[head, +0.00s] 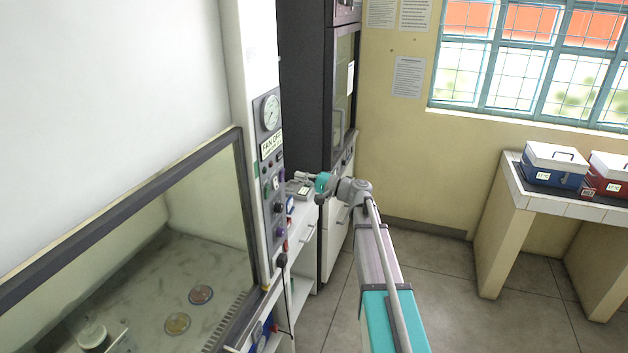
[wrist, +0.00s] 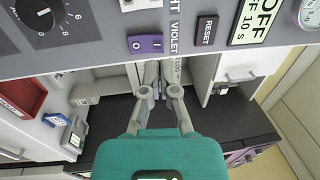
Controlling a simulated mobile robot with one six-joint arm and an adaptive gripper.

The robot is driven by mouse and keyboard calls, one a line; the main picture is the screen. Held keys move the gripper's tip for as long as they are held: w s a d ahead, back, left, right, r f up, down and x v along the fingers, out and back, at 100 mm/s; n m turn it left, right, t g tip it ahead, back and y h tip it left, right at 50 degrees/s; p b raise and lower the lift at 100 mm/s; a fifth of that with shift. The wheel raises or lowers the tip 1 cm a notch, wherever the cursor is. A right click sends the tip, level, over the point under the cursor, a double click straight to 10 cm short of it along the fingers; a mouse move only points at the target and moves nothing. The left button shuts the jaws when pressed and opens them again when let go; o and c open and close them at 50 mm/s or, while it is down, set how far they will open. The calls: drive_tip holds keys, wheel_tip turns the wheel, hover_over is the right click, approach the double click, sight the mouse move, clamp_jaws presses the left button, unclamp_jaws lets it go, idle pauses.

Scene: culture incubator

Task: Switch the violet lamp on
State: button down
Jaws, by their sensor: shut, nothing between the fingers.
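The violet lamp switch (wrist: 146,44) is a purple rocker marked O and I, on the grey control panel (wrist: 95,40) beside the printed word VIOLET. In the head view the panel (head: 268,225) is on the cabinet's front post, where the switch is too small to make out. My gripper (wrist: 158,72) is shut and empty. Its fingertips are at the panel's lower edge in the wrist view, just below the switch; I cannot tell whether they touch anything. In the head view my gripper (head: 303,177) is right of the panel. No violet glow shows inside the cabinet.
A RESET button (wrist: 207,30), a display (wrist: 254,20) and a black knob (wrist: 38,12) are near the switch. The cabinet's glass sash (head: 200,200) is at left, with dishes inside. A dark incubator (head: 308,90) stands behind.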

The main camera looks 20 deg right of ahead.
sight(284, 172)
drive_tip(key=shift+x, duration=1.8)
